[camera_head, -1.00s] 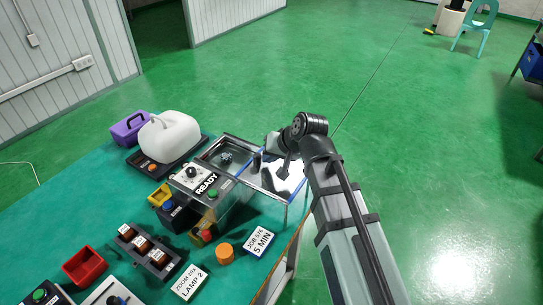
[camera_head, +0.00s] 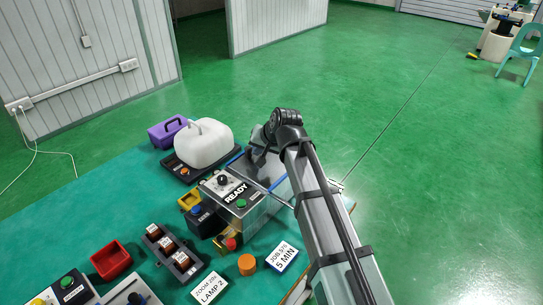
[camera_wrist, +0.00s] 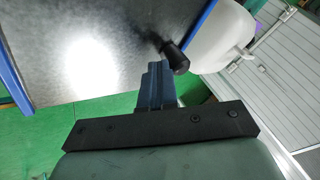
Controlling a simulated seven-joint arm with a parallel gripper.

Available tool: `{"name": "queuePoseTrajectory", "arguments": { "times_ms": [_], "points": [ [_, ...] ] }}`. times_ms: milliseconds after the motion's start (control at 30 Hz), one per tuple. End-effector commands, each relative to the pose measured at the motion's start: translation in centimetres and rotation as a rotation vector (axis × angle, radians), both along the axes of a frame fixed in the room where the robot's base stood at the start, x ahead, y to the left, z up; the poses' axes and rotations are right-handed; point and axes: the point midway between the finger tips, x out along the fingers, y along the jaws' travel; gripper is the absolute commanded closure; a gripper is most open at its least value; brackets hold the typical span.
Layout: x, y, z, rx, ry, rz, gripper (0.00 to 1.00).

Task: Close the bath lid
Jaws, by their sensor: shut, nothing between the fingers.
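The bath lid (camera_head: 267,171) is a dark shiny panel with blue edge strips. In the head view it lies over the bath (camera_head: 265,207), at its left end near the white canister; whether a gap remains there cannot be told. In the wrist view the lid (camera_wrist: 85,45) fills the upper left, with a black knob handle (camera_wrist: 176,57) near its edge. My gripper (camera_head: 257,143) is low over the lid. Its shut, empty fingers (camera_wrist: 155,68) sit right beside the knob; whether they touch it cannot be told. My arm hides part of the lid and bath.
A white canister (camera_head: 204,146) on a black tray stands close left of my gripper, with a purple box (camera_head: 168,132) behind. The READY control box (camera_head: 228,189) stands in front of the bath.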

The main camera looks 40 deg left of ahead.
Motion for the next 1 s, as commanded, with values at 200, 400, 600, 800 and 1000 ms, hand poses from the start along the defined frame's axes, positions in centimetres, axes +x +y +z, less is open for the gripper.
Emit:
{"name": "queuePoseTrajectory", "arguments": {
  "times_ms": [200,400,600,800,1000],
  "points": [
    [0.0,1.2,0.0,0.001,0.0,0.0,1.0],
    [0.0,1.3,0.0,0.003,0.001,0.001,1.0],
    [0.0,1.3,0.0,0.006,0.002,0.001,1.0],
    [0.8,-0.5,0.0,0.005,0.001,-0.002,1.0],
    [1.6,-3.6,1.0,0.0,-0.002,-0.001,1.0]
  ]
}}
